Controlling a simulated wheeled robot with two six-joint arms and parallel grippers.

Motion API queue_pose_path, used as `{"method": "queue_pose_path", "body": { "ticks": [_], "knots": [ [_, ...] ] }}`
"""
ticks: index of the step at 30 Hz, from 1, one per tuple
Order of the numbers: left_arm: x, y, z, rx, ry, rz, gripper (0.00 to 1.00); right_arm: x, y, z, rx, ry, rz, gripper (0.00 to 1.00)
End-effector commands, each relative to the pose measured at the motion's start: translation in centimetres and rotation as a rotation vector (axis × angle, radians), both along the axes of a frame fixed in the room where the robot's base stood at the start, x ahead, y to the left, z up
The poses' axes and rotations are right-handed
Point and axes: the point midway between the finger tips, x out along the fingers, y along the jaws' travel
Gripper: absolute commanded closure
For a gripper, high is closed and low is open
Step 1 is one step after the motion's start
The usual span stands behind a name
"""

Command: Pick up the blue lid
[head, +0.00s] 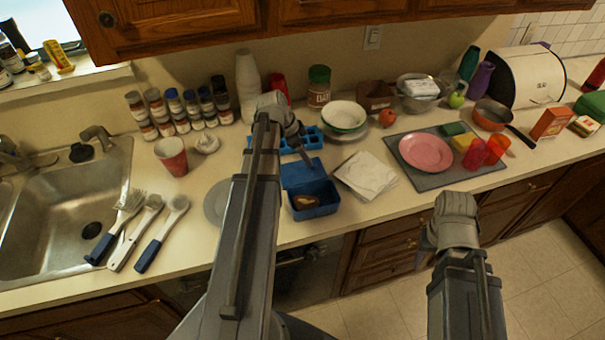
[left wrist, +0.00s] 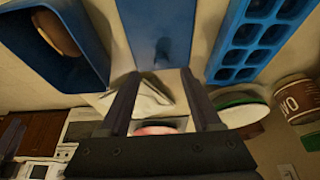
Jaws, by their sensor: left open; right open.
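The blue lid (head: 302,172) is a flat blue piece at the back edge of an open blue box (head: 328,208). In the left wrist view the lid (left wrist: 160,28) fills the top middle, beyond the fingers, with the box (left wrist: 90,75) on its left. My left gripper (head: 302,146) is above the counter near the lid, partly hidden by its own wrist in the head view. In the left wrist view the left gripper (left wrist: 160,76) is open, with nothing between its fingers. Of my right arm only links show, at the lower right; I cannot make out its gripper.
A blue tray with compartments (head: 312,134) lies just behind the lid. White napkins (head: 366,175) lie right of the box, and a grey plate (head: 214,203) lies left. Brushes (head: 162,235) lie near the sink.

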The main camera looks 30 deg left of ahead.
Motion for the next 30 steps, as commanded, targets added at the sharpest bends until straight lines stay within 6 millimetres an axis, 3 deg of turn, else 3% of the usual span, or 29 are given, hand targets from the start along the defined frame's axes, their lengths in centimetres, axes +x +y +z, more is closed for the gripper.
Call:
{"method": "queue_pose_path", "body": {
  "ticks": [1,10,21,30],
  "knots": [
    [0.2,-0.1,-0.8,0.000,0.000,-0.001,0.35,0.0,0.0,-0.8,0.000,0.000,0.000,0.50],
    [0.4,-0.3,-1.3,0.000,0.000,0.000,0.35,0.0,0.0,-1.3,0.000,0.000,-0.001,0.50],
    [1.9,-1.1,-5.4,0.000,0.000,0.000,0.35,0.0,0.0,-5.4,0.000,0.000,-0.001,0.50],
    [2.0,-1.2,-5.4,0.000,0.000,0.001,0.35,0.0,0.0,-5.4,0.000,0.000,-0.001,0.50]
  ]
}}
